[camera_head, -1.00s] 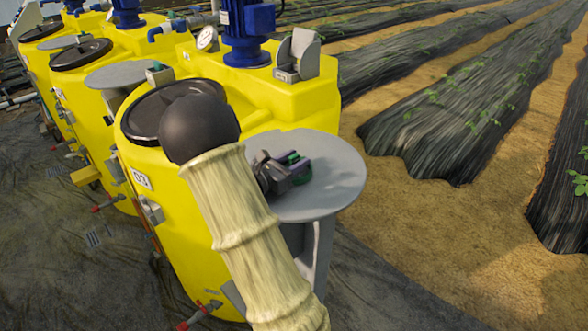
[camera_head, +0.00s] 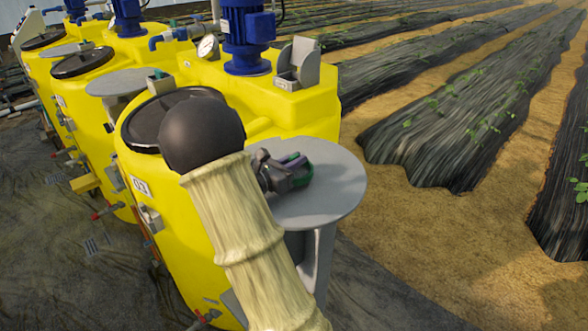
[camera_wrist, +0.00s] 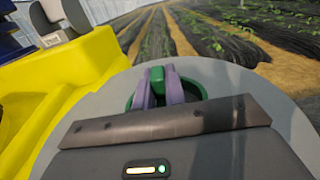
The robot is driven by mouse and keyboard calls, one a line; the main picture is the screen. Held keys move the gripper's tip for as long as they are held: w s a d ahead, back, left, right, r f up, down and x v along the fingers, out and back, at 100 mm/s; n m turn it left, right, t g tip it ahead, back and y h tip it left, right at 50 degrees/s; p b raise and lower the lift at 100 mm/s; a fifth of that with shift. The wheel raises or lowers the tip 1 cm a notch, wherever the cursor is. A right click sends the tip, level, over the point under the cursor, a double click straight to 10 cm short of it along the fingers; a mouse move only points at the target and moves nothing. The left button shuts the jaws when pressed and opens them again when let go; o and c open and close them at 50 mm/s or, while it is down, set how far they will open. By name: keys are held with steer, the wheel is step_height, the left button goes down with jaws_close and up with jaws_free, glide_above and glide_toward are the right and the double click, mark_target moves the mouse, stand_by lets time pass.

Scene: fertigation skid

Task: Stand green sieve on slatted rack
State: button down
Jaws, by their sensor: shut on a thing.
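The green sieve (camera_wrist: 199,91) is between the purple fingers of my gripper (camera_wrist: 163,88) in the wrist view, and its dark green rim shows around them. In the head view my gripper (camera_head: 293,165) is over the round grey table, with the green sieve (camera_head: 301,179) at its tips. My gripper is shut on the sieve. I cannot tell whether the sieve touches the tabletop. No slatted rack can be made out for certain. A grey upright holder (camera_head: 297,65) stands on the yellow tank; its slats, if any, are unclear.
The round grey table (camera_head: 335,192) stands against the yellow tank (camera_head: 185,220). A black lid (camera_head: 150,125), a blue pump motor (camera_head: 247,35) and a gauge (camera_head: 208,46) top the tank. More yellow tanks stand left. Open soil lies right.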

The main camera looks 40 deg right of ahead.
mark_target(295, 155)
step_height(295, 155, up, 8)
steer(key=shift+f+b, duration=0.15)
steer(key=shift+b, duration=0.6)
